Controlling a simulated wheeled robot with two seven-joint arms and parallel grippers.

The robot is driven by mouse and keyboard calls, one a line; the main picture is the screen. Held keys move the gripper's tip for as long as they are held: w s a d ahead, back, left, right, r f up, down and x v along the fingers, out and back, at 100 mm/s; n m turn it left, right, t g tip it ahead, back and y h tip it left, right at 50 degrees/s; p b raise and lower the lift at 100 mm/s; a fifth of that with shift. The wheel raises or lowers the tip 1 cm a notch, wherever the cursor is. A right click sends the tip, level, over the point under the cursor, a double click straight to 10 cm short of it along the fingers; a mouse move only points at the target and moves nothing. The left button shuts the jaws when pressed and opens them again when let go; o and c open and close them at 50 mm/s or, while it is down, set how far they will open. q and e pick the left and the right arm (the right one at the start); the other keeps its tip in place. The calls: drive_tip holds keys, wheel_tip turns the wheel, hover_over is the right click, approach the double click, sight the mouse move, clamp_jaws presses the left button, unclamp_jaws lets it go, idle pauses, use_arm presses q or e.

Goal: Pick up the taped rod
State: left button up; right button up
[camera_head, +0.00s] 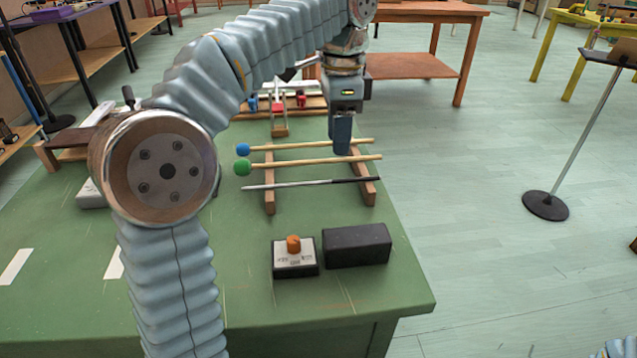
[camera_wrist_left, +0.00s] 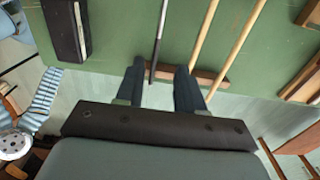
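The taped rod (camera_head: 290,185) is a thin grey metal rod with a black wrapped right end. It lies across a wooden rack (camera_head: 269,200), nearest the front of several sticks. In the left wrist view the rod (camera_wrist_left: 161,20) runs down to its black end between my fingers, nearer the left finger. My left gripper (camera_head: 341,145) points down above the rack's right side; in the head view its tips overlap the mallet sticks behind the rod. In the wrist view the left gripper (camera_wrist_left: 160,70) is open, with no contact visible. My right gripper is out of view.
A blue-headed mallet (camera_head: 300,146) and a green-headed mallet (camera_head: 310,162) lie behind the rod on the same rack. A black block (camera_head: 356,246) and a box with an orange knob (camera_head: 294,262) stand in front. The green table (camera_head: 235,315) ends just right of the rack.

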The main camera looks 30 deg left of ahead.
sight(314, 183)
use_arm(q)
drive_tip(key=f, duration=0.3)
drive_tip(key=f+b, duration=0.1)
drive_tip(key=f, duration=0.3)
drive_tip(key=shift+s+d+f, duration=0.2)
drive_tip(key=shift+f, duration=0.1)
clamp_jaws()
